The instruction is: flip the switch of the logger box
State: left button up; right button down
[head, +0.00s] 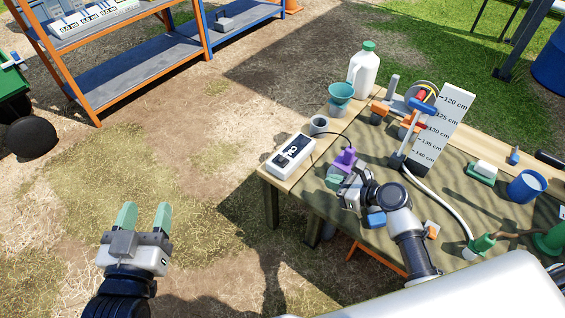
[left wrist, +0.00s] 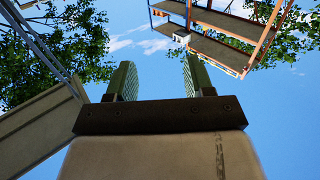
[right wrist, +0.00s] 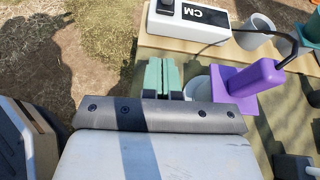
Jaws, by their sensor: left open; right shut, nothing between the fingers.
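The logger box (head: 291,153) is a white box with a dark panel and the letters CM, lying at the table's left corner. In the right wrist view the box (right wrist: 190,27) is at the top, with a black switch or knob (right wrist: 166,5) at its left end, cut by the frame edge. My right gripper (head: 334,180) is shut and empty, over the table just in front of the box and apart from it. Its green fingers (right wrist: 160,76) point toward the box. My left gripper (head: 143,216) is open and empty, off the table at the left. The left wrist view shows its fingers (left wrist: 158,80) against sky.
A purple probe (head: 345,159) with a black cable stands right beside my right gripper. A grey cup (head: 319,125), teal funnel (head: 341,93), white jug (head: 363,70) and depth scale board (head: 443,120) stand behind. An orange shelf (head: 120,75) is at the back left.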

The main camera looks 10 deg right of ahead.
pick_arm(q)
jog(key=shift+a+r, duration=0.1)
jog(key=shift+r, duration=0.1)
pick_arm(e)
jog(key=shift+w+d+m, duration=0.1)
jog(key=shift+w+m, duration=0.1)
jog(key=shift+m, duration=0.2)
